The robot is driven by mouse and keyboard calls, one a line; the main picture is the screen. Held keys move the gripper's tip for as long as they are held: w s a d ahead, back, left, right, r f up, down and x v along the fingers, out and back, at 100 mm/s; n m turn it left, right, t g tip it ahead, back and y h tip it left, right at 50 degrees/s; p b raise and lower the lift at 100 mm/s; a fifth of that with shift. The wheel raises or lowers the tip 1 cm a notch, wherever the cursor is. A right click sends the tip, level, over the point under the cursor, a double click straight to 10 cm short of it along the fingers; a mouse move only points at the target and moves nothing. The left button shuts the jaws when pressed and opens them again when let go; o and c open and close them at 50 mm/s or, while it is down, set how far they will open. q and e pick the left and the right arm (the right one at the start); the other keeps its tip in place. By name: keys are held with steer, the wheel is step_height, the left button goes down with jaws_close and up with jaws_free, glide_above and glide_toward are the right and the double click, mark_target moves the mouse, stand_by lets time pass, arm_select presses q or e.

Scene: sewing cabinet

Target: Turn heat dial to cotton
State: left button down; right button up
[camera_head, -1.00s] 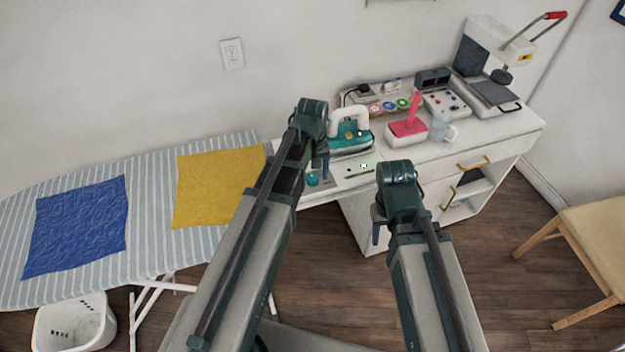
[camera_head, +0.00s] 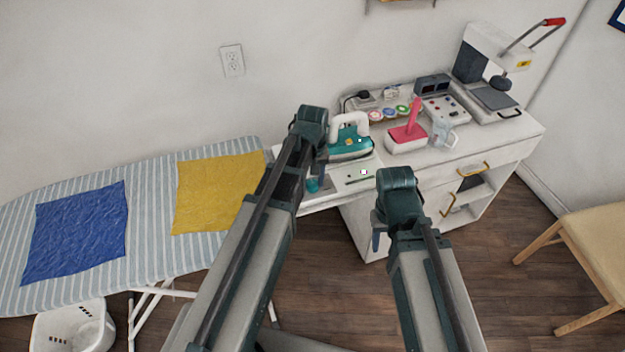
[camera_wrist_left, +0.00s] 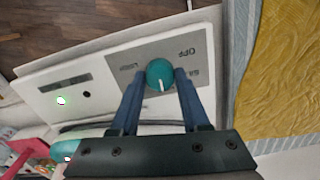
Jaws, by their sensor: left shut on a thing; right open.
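The heat dial (camera_wrist_left: 160,73) is a round teal knob with a white pointer line, on a grey plate (camera_wrist_left: 125,60) set in a white panel. In the left wrist view its pointer runs toward the bottom of the picture, away from the OFF mark; the other labels are too small or covered to read. My left gripper (camera_wrist_left: 162,82) is shut on the dial, one blue finger on each side. In the head view the dial (camera_head: 313,185) shows just below my left gripper (camera_head: 321,170). My right gripper (camera_head: 377,240) is open and empty, in front of the cabinet.
A teal iron with a white handle (camera_head: 350,143) stands just behind the panel. A pink-handled thing (camera_head: 408,135), a clear jug (camera_head: 445,133) and a heat press (camera_head: 490,60) stand farther right. The ironing board (camera_head: 150,240) with blue and yellow cloths is at left.

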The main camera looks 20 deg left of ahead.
mark_target(313, 183)
arm_select(q)
steer(key=m, duration=0.6)
steer(key=shift+m, duration=2.7)
steer(key=shift+c, duration=1.9)
jaws_free()
step_height(313, 183, up, 14)
steer(key=p, duration=1.4)
